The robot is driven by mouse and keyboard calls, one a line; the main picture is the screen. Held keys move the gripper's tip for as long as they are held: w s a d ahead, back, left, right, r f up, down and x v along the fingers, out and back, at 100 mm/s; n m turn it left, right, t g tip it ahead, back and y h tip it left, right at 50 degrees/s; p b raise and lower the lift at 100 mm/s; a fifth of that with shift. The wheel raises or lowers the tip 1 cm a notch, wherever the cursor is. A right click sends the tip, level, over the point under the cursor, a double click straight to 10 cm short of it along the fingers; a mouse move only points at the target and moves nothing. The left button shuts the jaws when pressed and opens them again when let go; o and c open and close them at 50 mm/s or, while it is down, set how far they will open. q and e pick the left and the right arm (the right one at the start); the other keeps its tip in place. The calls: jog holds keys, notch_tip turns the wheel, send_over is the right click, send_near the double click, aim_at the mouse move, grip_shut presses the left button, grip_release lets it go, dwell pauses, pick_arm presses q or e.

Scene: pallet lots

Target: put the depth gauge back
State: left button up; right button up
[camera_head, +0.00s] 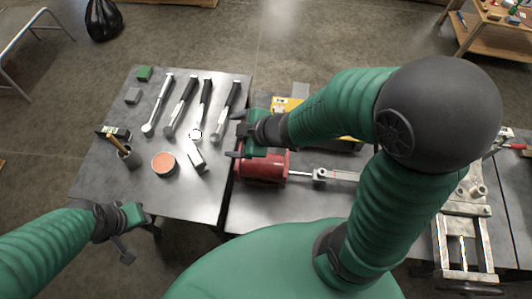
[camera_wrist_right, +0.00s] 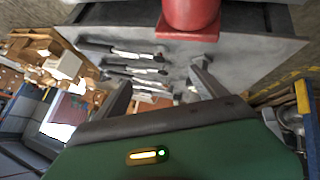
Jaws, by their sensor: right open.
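My right gripper (camera_head: 238,134) is open above the gap between the two tables, just behind the red cylinder. In the right wrist view its spread fingers (camera_wrist_right: 160,85) have nothing between them. A slim metal tool with a block and graduated-looking beam (camera_head: 341,176), likely the depth gauge, lies on the right table, partly behind my right arm. Its thin rod points towards the red cylinder (camera_head: 262,170); I cannot tell whether they touch. The red cylinder also shows in the right wrist view (camera_wrist_right: 190,14). My left gripper (camera_head: 141,244) is open and empty by the left table's front edge.
A metal fixture (camera_head: 462,235) stands at the right.

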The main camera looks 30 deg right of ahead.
jog(key=s+d+f+m+g+h, duration=0.25)
jog(key=d+m+h, duration=0.25)
jog(key=d+m, duration=0.3)
jog(key=s+m, duration=0.1)
jog(key=s, duration=0.1)
jog(key=s+m+g, duration=0.1)
jog(key=s+m, duration=0.1)
jog(key=s, duration=0.1)
jog(key=s+m+g, duration=0.1)
jog(key=s, duration=0.1)
jog(key=shift+s+a+f+m+g+y, duration=0.2)
jog(key=shift+f+m+g+y, duration=0.1)
jog(key=shift+f, duration=0.1)
jog(key=shift+w, duration=0.1)
jog(key=shift+r, duration=0.1)
